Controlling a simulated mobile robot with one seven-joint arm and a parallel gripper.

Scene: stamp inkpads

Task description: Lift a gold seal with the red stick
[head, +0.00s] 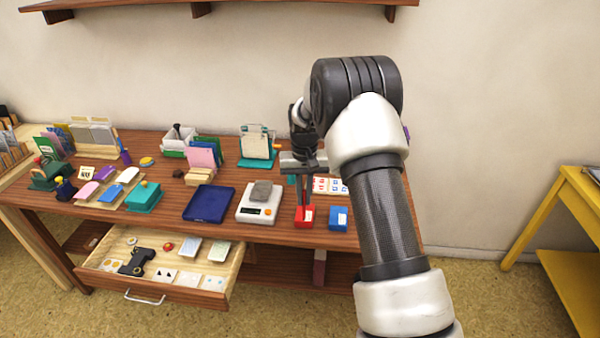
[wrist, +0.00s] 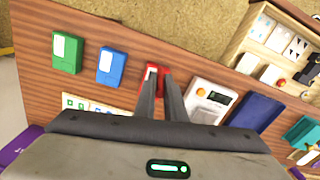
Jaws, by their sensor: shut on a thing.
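A small red block (head: 304,217) with a white label lies near the table's front edge. It also shows in the wrist view (wrist: 155,73), partly covered by my fingers. My gripper (head: 303,203) points down at the block's back part. In the wrist view its two fingers (wrist: 160,82) lie close together with red showing between and beyond them, and they appear shut on the block. No separate red stick can be made out. I cannot pick out a gold seal with certainty; gold round pieces (head: 111,265) lie in the open drawer, too small to identify.
A blue block (head: 338,218) stands right of the red one, and a white scale (head: 258,214) with a grey stone stands left. A navy pad (head: 208,203) lies farther left. The drawer (head: 215,297) is open. A sheet with red marks (head: 330,186) lies behind.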

